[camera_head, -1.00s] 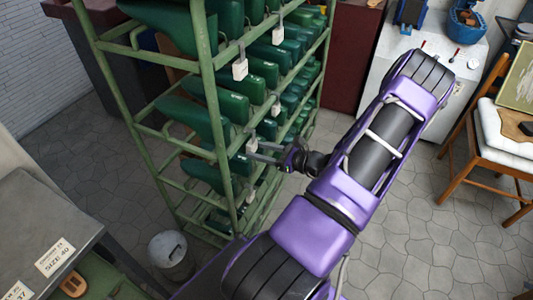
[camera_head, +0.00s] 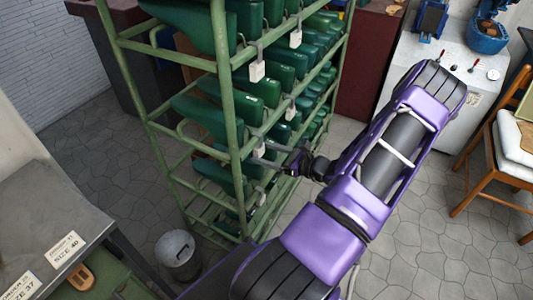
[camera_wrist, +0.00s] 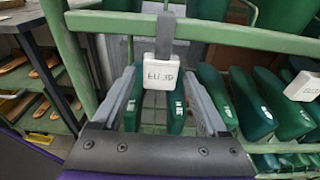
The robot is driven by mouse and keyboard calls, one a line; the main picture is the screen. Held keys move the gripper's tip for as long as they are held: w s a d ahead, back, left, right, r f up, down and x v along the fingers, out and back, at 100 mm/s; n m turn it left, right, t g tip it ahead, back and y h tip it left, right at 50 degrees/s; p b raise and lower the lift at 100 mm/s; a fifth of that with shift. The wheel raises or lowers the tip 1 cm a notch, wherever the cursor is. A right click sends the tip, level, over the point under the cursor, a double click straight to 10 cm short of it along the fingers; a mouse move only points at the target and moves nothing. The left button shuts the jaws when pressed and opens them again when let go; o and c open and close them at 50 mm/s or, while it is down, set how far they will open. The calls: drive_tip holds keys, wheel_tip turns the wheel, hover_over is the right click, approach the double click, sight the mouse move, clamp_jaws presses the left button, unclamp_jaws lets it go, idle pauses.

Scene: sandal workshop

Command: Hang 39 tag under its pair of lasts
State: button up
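In the wrist view a white tag (camera_wrist: 163,72), its print seeming to read EU 39, hangs by a grey hook from a green rack rail (camera_wrist: 240,36). A pair of green lasts (camera_wrist: 175,108) shows behind and below it. My gripper (camera_wrist: 160,85) is open, with one finger on each side of the tag; gaps show between tag and fingers. In the head view my gripper (camera_head: 276,155) is at the near side of the green rack (camera_head: 228,110), by a white tag (camera_head: 258,148). Its fingertips are small there.
More tags hang on the rack, one higher up (camera_head: 257,71) and one to the right in the wrist view (camera_wrist: 303,86). A grey table with size cards (camera_head: 65,249) is at left, a bin (camera_head: 178,254) beside the rack, a chair (camera_head: 505,165) at right.

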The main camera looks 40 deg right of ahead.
drive_tip(key=shift+o, duration=0.3)
drive_tip(key=p+v, duration=0.1)
drive_tip(key=v, duration=1.6)
drive_tip(key=shift+s, duration=0.2)
